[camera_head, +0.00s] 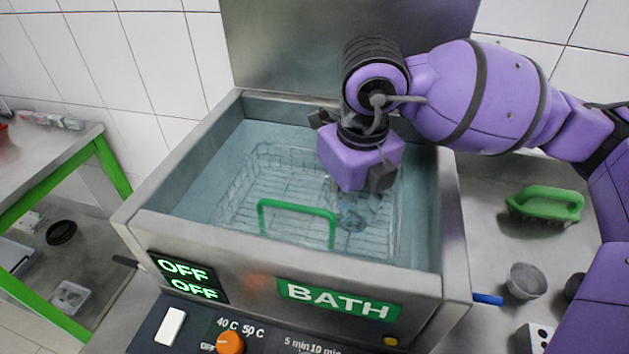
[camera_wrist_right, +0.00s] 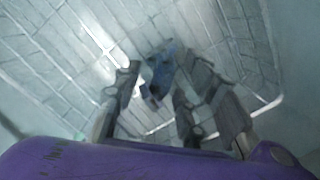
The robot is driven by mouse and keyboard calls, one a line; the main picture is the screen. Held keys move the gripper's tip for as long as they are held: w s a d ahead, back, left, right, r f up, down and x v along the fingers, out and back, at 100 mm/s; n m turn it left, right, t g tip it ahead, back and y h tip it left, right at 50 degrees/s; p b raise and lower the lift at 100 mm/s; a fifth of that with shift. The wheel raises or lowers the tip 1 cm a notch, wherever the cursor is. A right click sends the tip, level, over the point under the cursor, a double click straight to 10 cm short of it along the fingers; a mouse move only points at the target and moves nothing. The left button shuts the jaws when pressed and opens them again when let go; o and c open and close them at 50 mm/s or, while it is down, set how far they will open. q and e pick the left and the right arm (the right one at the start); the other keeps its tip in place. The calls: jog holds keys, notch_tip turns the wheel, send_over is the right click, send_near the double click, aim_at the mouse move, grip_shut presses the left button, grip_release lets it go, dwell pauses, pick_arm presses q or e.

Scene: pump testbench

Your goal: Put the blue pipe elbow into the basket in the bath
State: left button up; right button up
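The blue pipe elbow (camera_wrist_right: 159,70) shows in the right wrist view between the fingertips of my right gripper (camera_wrist_right: 155,88). I cannot tell whether both fingers touch it. In the head view my right gripper (camera_head: 352,208) points down into the bath (camera_head: 203,150), its fingers blurred by the water. The wire basket (camera_head: 245,195) with a green handle (camera_head: 297,207) sits in the bath, and the fingers are over or within its right part. The elbow is too blurred to make out in the head view. My left gripper is not in view.
The bath's front wall carries a BATH label (camera_head: 338,300) and a display (camera_head: 187,279) reading OFF. A green brush (camera_head: 546,204) and a small grey cup (camera_head: 525,281) stand on the right counter. A green-edged table (camera_head: 50,165) is at left.

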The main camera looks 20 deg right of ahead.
aim_at(350, 213)
notch_tip(350, 213, up, 12)
jog(key=s, duration=0.1)
jog(key=shift+s+r+p, duration=0.15)
jog(key=shift+p, duration=0.25)
dwell(0.4)
